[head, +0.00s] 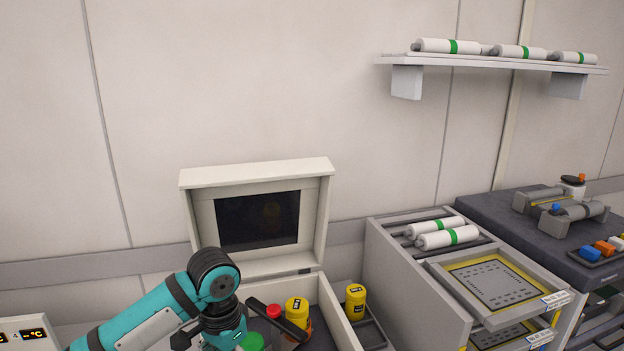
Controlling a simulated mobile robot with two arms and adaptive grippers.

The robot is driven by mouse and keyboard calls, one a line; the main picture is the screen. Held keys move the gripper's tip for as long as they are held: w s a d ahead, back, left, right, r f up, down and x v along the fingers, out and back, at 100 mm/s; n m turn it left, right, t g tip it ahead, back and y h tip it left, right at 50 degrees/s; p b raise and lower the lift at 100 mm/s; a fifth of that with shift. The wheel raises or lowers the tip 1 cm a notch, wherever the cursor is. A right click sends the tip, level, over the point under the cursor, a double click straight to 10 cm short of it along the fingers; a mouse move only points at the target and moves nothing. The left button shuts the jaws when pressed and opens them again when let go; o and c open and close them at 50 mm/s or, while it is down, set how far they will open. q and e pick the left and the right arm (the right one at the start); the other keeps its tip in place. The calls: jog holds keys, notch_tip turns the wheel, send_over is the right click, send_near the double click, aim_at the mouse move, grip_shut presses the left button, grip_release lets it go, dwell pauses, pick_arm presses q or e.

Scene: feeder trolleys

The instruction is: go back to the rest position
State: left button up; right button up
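My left gripper (238,338) is at the bottom of the head view, at the end of a teal arm that comes in from the left. Its dark fingers look spread wide, over the front of an open cream box (344,331). One finger passes in front of a yellow jar (297,308). A green lid (252,342) and a red cap (274,311) show close by. The lower part of the gripper is cut off by the frame edge. I see nothing held in it. My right gripper is not in view.
The box's raised lid (258,175) has a dark panel. Another yellow jar (355,301) stands in a tray to the right. A grey trolley (397,292) bears white cylinders (449,237). A wall shelf (495,62) hangs above. The wall area above the arm is clear.

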pick_arm(q)
jog(key=s+d+f+t+h, duration=0.1)
jog(key=s+d+f+h, duration=0.15)
jog(key=s+f, duration=0.35)
jog(key=s+d+f+t+h, duration=0.1)
jog(key=s+d+f, duration=0.3)
jog(key=s+f, duration=0.2)
jog(key=s+a+f+n+t+y, duration=0.25)
jog(key=s+a+n, duration=0.25)
jog(key=s+a, duration=0.75)
notch_tip(320, 180, down, 26)
jog(key=s+g, duration=0.2)
jog(key=s+a+f+g+y, duration=0.1)
jog(key=s+a+f, duration=0.1)
jog(key=s+f, duration=1.4)
jog(key=shift+s+a+f+m, duration=0.35)
jog(key=shift+f+m, duration=0.05)
jog(key=shift+f, duration=0.45)
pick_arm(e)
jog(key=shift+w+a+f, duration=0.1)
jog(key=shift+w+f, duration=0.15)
pick_arm(q)
jog(key=shift+g, duration=0.25)
